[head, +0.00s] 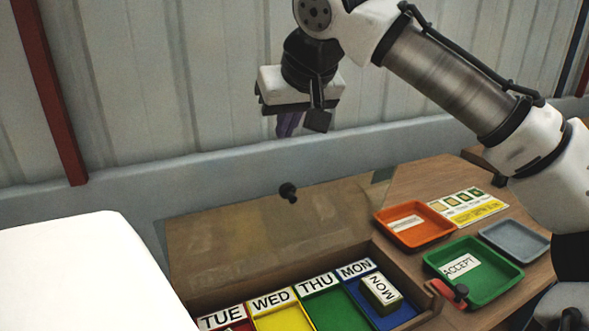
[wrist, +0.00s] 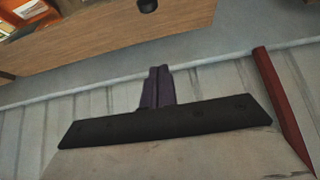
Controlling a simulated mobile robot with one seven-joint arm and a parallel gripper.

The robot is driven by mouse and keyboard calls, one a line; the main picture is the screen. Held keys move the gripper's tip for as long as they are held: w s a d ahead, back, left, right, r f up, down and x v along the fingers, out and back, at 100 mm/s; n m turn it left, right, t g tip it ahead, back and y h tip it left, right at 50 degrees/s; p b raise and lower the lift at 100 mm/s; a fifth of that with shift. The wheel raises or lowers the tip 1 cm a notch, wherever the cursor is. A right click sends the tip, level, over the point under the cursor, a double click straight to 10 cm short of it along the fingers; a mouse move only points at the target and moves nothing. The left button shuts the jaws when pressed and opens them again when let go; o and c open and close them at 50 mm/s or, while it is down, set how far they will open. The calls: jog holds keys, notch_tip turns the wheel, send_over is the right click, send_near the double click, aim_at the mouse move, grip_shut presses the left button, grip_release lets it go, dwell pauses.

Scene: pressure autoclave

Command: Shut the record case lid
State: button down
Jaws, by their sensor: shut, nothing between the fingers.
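The record case (head: 415,318) stands on the bench with its brown lid (head: 260,225) open, tilted back toward the wall. A black knob (head: 288,192) sticks up near the lid's upper edge. In the case are red, yellow, green and blue compartments labelled TUE, WED, THU and MON; a block marked MON (head: 380,294) sits in the blue one. My gripper (head: 289,124) is shut and empty, in the air above and behind the lid, apart from it. In the wrist view my purple fingers (wrist: 157,88) are together, and a dark knob (wrist: 147,6) shows on wood at the top edge.
An orange tray (head: 380,218), a green ACCEPT tray (head: 432,263) and a grey tray (head: 545,247) sit right of the case beside a picture card (head: 470,207). The corrugated wall (head: 200,100) rises behind. A white surface (head: 80,270) fills the lower left.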

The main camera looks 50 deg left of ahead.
aim_at(289, 184)
jog(key=shift+h, duration=0.4)
jog(key=shift+w+a+f+p, duration=0.1)
jog(key=shift+f+p, duration=0.3)
jog(key=shift+f, duration=1.15)
jog(key=shift+w+a+f+p, duration=0.15)
jog(key=shift+f+p, duration=0.2)
jog(key=shift+f, duration=1.15)
jog(key=shift+w+a+f+p, duration=0.1)
jog(key=shift+f+p, duration=0.3)
jog(key=shift+f, duration=1.15)
jog(key=shift+d, duration=0.1)
